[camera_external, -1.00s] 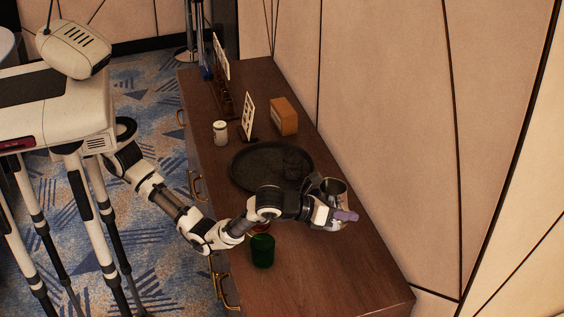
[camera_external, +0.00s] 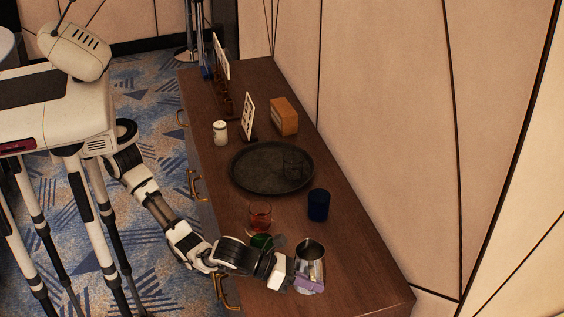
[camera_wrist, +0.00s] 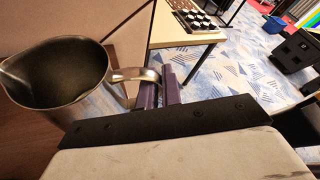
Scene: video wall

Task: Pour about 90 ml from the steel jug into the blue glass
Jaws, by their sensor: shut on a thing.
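The steel jug (camera_external: 311,252) is held near the dresser's front right end, roughly upright with its mouth facing up. My gripper (camera_external: 309,284) is shut on its handle; purple fingers grip it in the wrist view (camera_wrist: 160,88). The jug (camera_wrist: 62,78) fills the left of that view, its inside dark, so I cannot tell the liquid level. Whether its base touches the wood is unclear. The blue glass (camera_external: 318,205) stands upright on the dresser, behind the jug and apart from it. The blue glass is not visible in the wrist view.
A glass with orange-red contents (camera_external: 260,218) and a green glass (camera_external: 261,241), partly hidden by my arm, stand left of the jug. A round black tray (camera_external: 252,172) holds a dark clear glass (camera_external: 294,160). A white can (camera_external: 220,132) and wooden box (camera_external: 284,117) stand farther back.

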